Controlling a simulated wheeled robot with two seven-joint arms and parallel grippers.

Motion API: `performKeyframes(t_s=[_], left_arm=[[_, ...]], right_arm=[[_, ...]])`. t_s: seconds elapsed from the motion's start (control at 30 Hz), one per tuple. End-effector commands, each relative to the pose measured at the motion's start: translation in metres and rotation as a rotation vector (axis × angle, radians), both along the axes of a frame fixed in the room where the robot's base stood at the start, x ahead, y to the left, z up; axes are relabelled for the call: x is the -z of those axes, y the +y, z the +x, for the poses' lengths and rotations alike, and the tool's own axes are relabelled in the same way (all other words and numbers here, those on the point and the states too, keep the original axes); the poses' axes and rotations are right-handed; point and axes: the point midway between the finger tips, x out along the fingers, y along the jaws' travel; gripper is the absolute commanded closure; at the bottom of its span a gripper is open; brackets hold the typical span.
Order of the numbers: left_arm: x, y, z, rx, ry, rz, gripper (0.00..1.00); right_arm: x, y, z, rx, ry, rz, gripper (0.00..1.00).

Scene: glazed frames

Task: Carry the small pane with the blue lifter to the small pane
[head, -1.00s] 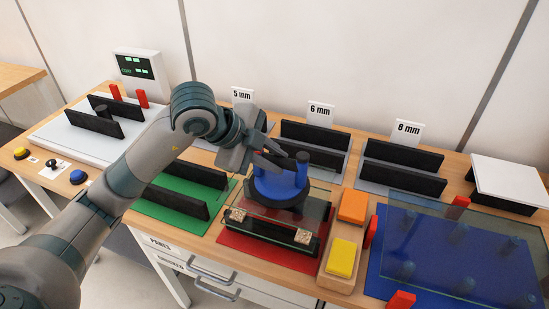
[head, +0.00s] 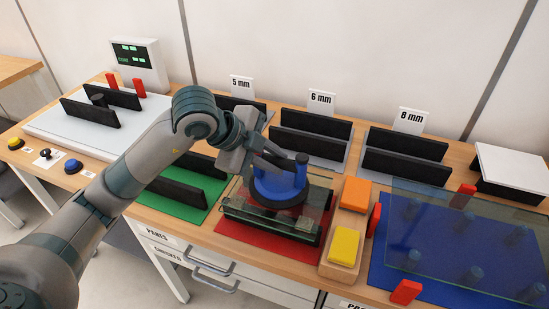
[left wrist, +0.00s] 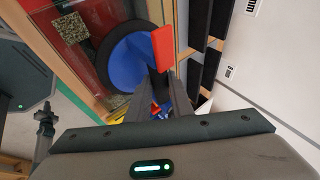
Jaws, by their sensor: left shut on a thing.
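The blue lifter (head: 278,187) stands on the small clear pane (head: 318,205) above the red mat (head: 228,236). My left gripper (head: 268,158) is shut on the lifter's upper part, at the left of its post. In the left wrist view the round blue lifter (left wrist: 127,60) with its dark rim lies just beyond my left fingers (left wrist: 160,95). A speckled block (left wrist: 72,27) shows at the pane's corner there. Whether the pane touches the dark rails below it, I cannot tell. My right gripper is not in view.
A large glass pane (head: 470,225) is over the blue mat (head: 395,283) at right. A wooden block with orange (head: 354,192) and yellow (head: 343,245) pads stands beside the red mat. Dark rails on a green mat (head: 150,203) are at left; labelled racks stand behind.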

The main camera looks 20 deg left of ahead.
Motion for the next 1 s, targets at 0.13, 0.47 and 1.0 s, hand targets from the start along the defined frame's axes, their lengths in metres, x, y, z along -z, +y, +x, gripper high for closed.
performKeyframes(t_s=[0.13,0.47,1.0], left_arm=[[0.0007,-0.0001,0.0012,0.000,-0.009,-0.004,1.00],[0.0016,-0.0001,0.0012,0.000,-0.009,-0.004,1.00],[0.0042,-0.0003,0.0011,0.000,-0.009,-0.004,1.00]], right_arm=[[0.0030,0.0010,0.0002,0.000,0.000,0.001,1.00],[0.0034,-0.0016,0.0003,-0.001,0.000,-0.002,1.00],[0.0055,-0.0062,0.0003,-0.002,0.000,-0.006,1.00]])
